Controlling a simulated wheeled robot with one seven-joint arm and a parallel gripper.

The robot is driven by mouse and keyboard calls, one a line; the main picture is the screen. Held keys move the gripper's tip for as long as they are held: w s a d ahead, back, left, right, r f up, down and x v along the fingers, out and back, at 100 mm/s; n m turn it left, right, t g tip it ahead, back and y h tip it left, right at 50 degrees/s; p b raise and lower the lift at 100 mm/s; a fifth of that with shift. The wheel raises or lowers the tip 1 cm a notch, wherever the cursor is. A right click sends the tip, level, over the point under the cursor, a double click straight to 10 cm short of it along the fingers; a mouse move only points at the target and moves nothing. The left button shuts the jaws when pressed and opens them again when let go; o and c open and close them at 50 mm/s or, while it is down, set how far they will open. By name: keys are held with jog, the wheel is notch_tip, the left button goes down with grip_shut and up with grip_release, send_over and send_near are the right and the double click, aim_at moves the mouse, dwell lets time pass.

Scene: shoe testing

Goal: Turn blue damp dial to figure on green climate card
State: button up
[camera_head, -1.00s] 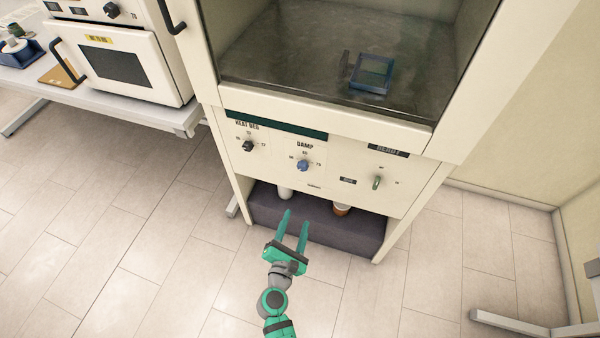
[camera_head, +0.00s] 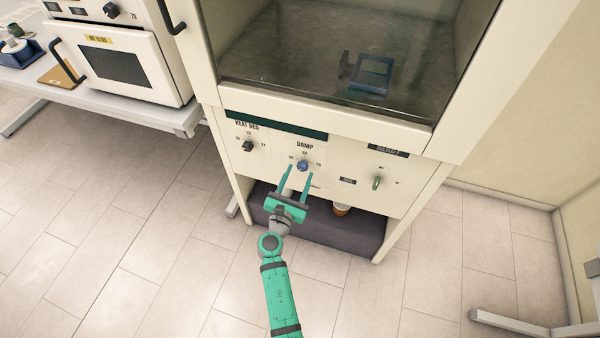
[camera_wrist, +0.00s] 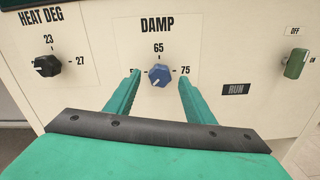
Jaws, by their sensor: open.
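The blue damp dial (camera_head: 303,166) is on the cream front panel under the glass chamber. In the wrist view, the dial (camera_wrist: 160,76) sits below the word DAMP, with 65 above it and 75 at its right; its left figure is hidden by a finger. Its pointer direction is hard to tell. My gripper (camera_head: 297,170) is open and empty, its green fingers pointing at the panel. In the wrist view the fingertips appear on either side of the dial; contact cannot be told. I see no readable green climate card; a dark green strip (camera_head: 276,125) crosses the panel top.
The black heat dial (camera_wrist: 47,66) is left of the damp dial. A green switch (camera_wrist: 296,63) by OFF and a RUN label (camera_wrist: 236,90) are at the right. A brown-and-white container (camera_head: 341,209) stands on the dark shelf below. The floor in front is clear.

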jog(key=shift+x, duration=0.9)
jog(key=c, duration=1.1)
jog(key=shift+o, duration=0.2)
